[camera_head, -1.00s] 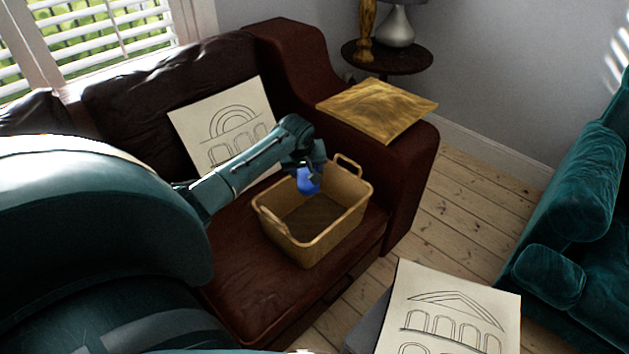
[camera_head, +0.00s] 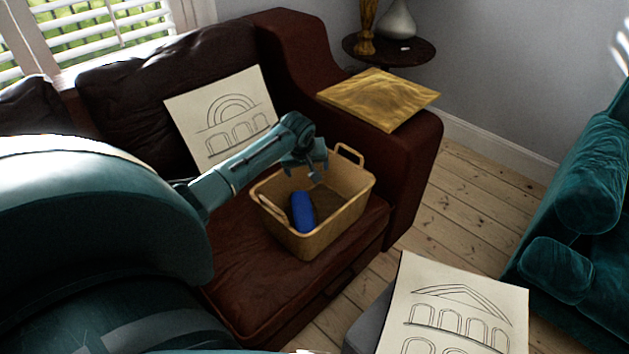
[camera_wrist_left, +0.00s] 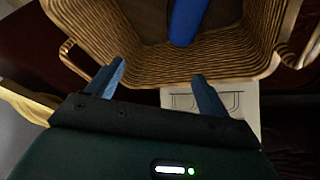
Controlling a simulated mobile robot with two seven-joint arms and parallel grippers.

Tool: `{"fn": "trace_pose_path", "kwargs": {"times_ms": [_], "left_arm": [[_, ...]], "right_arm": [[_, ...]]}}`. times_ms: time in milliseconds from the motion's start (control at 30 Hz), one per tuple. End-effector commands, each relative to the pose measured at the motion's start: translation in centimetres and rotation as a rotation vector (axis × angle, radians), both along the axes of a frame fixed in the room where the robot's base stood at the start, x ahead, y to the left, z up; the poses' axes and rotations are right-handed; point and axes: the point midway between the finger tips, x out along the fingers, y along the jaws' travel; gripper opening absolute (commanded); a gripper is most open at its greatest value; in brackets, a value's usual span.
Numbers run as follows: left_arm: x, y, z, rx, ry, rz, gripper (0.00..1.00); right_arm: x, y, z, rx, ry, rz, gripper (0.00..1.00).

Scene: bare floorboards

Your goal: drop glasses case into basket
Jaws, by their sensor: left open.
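The blue glasses case (camera_head: 302,212) is inside the tan woven basket (camera_head: 333,225), towards its left side in the head view. The basket stands on the brown leather sofa seat. My left gripper (camera_head: 316,176) is open and empty above the basket's back part, apart from the case. In the left wrist view the two fingers of my left gripper (camera_wrist_left: 157,80) are spread, with the basket wall (camera_wrist_left: 215,68) beyond them. The blue case (camera_wrist_left: 188,20) shows at the top, cut off by the frame edge. My right gripper is not in view.
A sketch sheet (camera_head: 222,118) leans on the sofa back (camera_head: 160,75). A gold flat piece (camera_head: 378,98) lies on the sofa arm. Another sketch (camera_head: 455,310) is at the front right. A round side table (camera_head: 390,52) and teal sofa (camera_head: 575,230) stand beyond open floorboards (camera_head: 470,200).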

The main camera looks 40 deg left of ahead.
Motion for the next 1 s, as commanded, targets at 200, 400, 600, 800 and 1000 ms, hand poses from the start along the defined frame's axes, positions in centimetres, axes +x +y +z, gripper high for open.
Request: {"fn": "trace_pose_path", "kwargs": {"times_ms": [200, 400, 600, 800, 1000], "left_arm": [[0.0, 0.0, 0.0, 0.000, 0.001, 0.000, 0.81], [-0.5, -0.3, 1.5, 0.000, 0.000, 0.000, 0.81], [-2.0, -1.1, 5.5, 0.002, -0.001, -0.002, 0.81], [-3.5, -2.0, 9.3, 0.001, -0.001, -0.001, 0.81], [-4.5, -2.5, 11.5, 0.000, -0.001, -0.001, 0.81]], "right_arm": [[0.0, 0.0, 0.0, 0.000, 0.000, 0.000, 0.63], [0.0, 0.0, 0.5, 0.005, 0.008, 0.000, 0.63], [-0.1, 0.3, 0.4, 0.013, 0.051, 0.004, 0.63], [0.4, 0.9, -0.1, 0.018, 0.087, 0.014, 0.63], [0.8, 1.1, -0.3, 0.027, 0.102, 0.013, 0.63]]}}
